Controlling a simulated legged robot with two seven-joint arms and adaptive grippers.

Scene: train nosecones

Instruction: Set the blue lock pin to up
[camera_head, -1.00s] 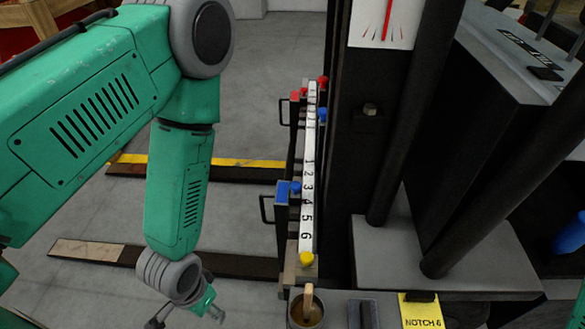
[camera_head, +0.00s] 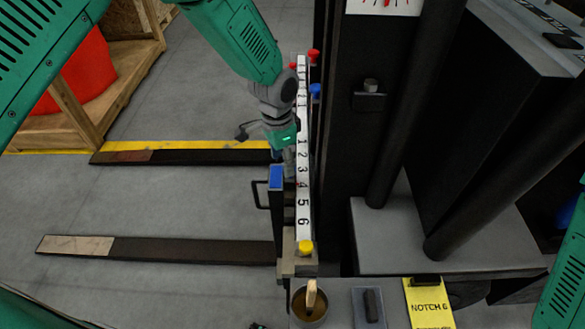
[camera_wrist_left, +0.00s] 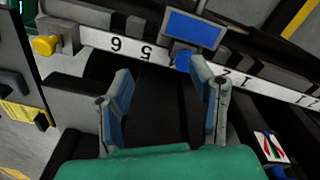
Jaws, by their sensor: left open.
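A blue round knob (camera_wrist_left: 183,60) sits beside a blue plate (camera_wrist_left: 193,27) at the numbered white strip in the left wrist view. The blue plate (camera_head: 276,177) also shows in the head view, but the knob beside it is hidden there. A second blue knob (camera_head: 315,90) is farther up the strip's right side. My left gripper (camera_head: 289,165) is open over the strip near numbers 2 to 4. In the left wrist view its fingers (camera_wrist_left: 162,70) are apart, and the first knob lies near the right fingertip. I cannot tell whether they touch.
A yellow knob (camera_head: 306,247) is at the strip's near end, above a metal cup (camera_head: 309,310). Red knobs (camera_head: 313,56) are at the far end. A dark column (camera_head: 345,150) stands close on the right.

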